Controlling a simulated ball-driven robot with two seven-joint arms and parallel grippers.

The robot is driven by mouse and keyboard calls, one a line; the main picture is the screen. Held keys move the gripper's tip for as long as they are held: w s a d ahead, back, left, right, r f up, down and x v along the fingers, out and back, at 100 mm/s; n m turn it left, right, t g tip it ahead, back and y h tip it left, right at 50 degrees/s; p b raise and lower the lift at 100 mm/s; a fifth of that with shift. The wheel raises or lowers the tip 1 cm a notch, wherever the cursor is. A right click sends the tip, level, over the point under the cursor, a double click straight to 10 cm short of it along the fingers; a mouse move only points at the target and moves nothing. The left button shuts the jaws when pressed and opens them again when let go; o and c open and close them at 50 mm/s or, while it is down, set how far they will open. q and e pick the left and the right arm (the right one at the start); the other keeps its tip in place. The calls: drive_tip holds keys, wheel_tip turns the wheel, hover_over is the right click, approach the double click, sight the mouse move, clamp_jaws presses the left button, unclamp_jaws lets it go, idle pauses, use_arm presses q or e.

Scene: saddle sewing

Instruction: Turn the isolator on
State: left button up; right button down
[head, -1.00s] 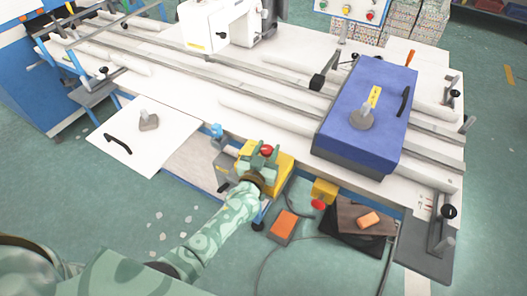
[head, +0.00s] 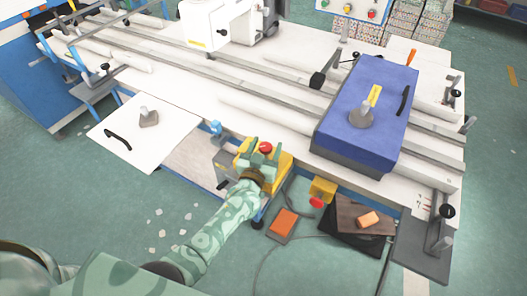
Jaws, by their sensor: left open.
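The isolator appears as a yellow box (head: 284,170) with a red knob (head: 265,148) on it, at the front edge of the machine table. My left gripper (head: 262,160) reaches in from the lower left and is at the box, with its open fingers on either side of the red knob. I cannot tell whether the fingers touch the knob. The gripper and wrist hide much of the box. My right gripper is not in view.
A blue box (head: 362,125) sits on the white machine table (head: 270,122). A second yellow box (head: 323,189) with a red button hangs at the table's front edge. An orange pedal (head: 284,222) and a dark board (head: 350,215) lie below.

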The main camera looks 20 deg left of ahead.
use_arm(q)
drive_tip(key=s+p, duration=0.2)
drive_tip(key=s, duration=1.4)
drive_tip(key=shift+s+a+p, duration=0.15)
drive_tip(key=shift+p, duration=0.15)
